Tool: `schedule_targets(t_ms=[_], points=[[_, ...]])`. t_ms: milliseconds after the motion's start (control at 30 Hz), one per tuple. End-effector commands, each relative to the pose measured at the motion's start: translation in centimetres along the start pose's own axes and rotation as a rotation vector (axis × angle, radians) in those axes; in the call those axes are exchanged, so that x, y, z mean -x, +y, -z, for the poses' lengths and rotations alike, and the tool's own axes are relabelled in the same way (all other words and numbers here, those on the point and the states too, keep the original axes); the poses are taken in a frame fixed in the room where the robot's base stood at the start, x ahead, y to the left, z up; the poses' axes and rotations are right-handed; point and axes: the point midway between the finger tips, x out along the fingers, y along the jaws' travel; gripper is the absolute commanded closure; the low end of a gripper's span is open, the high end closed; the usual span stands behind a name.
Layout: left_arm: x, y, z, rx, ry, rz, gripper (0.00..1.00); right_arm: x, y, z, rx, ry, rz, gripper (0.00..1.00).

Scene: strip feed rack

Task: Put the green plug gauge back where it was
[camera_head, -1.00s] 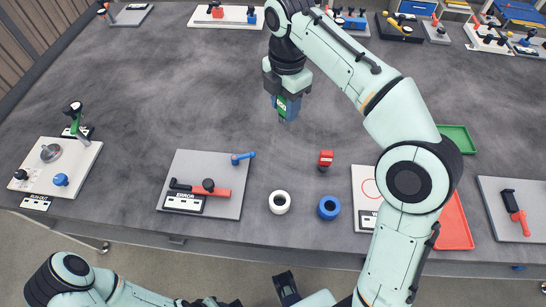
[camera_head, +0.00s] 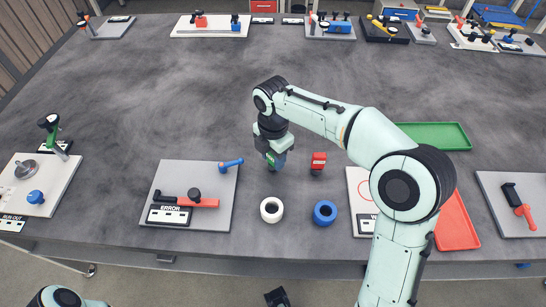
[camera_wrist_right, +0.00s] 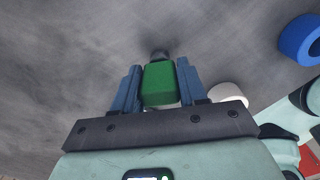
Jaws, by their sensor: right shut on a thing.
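My right gripper (camera_head: 273,163) is shut on the green plug gauge (camera_wrist_right: 160,84). In the right wrist view the gauge's green grip is between the two blue fingers, its dark end pointing away toward the table. In the head view the gauge is mostly hidden by the gripper, just left of a red plug gauge (camera_head: 318,160). I cannot tell whether its end touches the table. A dark piece at the bottom edge (camera_head: 277,297) may be my left gripper; its fingers cannot be made out.
A white ring (camera_head: 271,203) and a blue ring (camera_head: 325,204) lie on the near side. A grey ERROR board (camera_head: 168,178) is to the left. A white board, red tray (camera_head: 458,228) and green tray (camera_head: 440,128) are to the right. The table's middle is clear.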

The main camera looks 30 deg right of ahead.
Motion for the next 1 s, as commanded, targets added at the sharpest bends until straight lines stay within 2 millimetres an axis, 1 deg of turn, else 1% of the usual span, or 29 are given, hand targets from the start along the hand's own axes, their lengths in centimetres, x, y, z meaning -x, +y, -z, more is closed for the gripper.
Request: schedule_targets(t_ms=[33,267,400,433,467,500,833,933,1000], points=[[-0.1,0.0,0.0,0.000,0.001,0.000,0.57,-0.3,0.0,0.0,-0.001,0.000,0.000,0.98],[0.0,0.0,0.0,-0.001,0.002,-0.001,0.57,-0.3,0.0,0.0,-0.001,0.000,-0.002,0.98],[-0.1,0.0,0.1,-0.001,0.003,-0.001,0.57,-0.6,0.0,0.0,-0.001,0.000,-0.002,0.98],[-0.1,0.0,0.1,-0.001,0.003,-0.001,0.57,-0.7,0.0,0.0,-0.001,0.000,-0.001,0.55],[-0.1,0.0,0.1,-0.001,0.003,-0.001,0.57,-0.6,0.0,0.0,-0.001,0.000,-0.002,0.45],[-0.1,0.0,0.1,-0.001,0.003,-0.001,0.57,-0.6,0.0,0.0,-0.001,0.000,-0.001,0.33],[0.0,0.0,0.1,0.000,0.003,-0.001,0.57,-0.4,0.0,0.0,-0.001,0.000,-0.002,0.33],[0.2,0.1,0.0,0.000,0.000,0.000,0.57,0.6,0.1,0.0,-0.001,0.000,-0.004,0.33],[0.4,0.1,-0.1,0.000,-0.002,0.001,0.57,1.7,0.1,0.0,-0.001,0.000,-0.005,0.33]])
